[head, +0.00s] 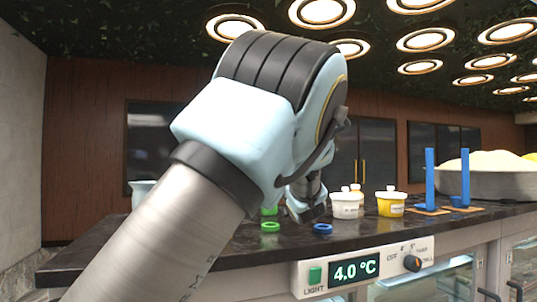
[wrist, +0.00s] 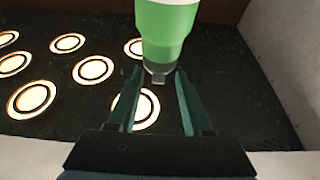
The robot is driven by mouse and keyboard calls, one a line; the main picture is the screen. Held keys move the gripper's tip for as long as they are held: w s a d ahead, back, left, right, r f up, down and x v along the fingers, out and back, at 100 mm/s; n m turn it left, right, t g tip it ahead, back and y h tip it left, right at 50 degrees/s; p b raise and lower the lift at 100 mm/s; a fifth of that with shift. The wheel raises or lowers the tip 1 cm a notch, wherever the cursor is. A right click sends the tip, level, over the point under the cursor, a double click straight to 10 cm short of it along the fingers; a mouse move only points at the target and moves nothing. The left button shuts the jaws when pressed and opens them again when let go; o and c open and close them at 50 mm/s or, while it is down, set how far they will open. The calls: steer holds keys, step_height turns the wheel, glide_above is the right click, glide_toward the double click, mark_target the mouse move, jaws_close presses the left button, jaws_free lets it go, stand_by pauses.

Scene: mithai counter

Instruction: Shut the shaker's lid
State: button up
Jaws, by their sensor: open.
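A green container (wrist: 166,28), which looks like the shaker, shows at the top of the wrist view. It has a pale band and a small grey tab at the end towards my gripper. I cannot tell from this how its lid stands. My gripper (wrist: 158,88) is open, its two dark fingers apart with nothing between them; the tab appears between the fingertips, and I cannot tell whether they touch. In the head view my arm covers much of the counter. A green piece (head: 269,211) shows beside the arm, possibly the same container, mostly hidden.
White tubs (head: 345,207) and a yellow tub (head: 390,207) stand to the right. Blue posts (head: 430,180) and a large heaped pan (head: 500,185) stand farther right.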

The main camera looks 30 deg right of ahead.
steer(key=shift+p+x, duration=0.6)
steer(key=shift+x, duration=1.3)
steer(key=shift+d, duration=0.15)
steer(key=shift+c, duration=0.2)
jaws_close()
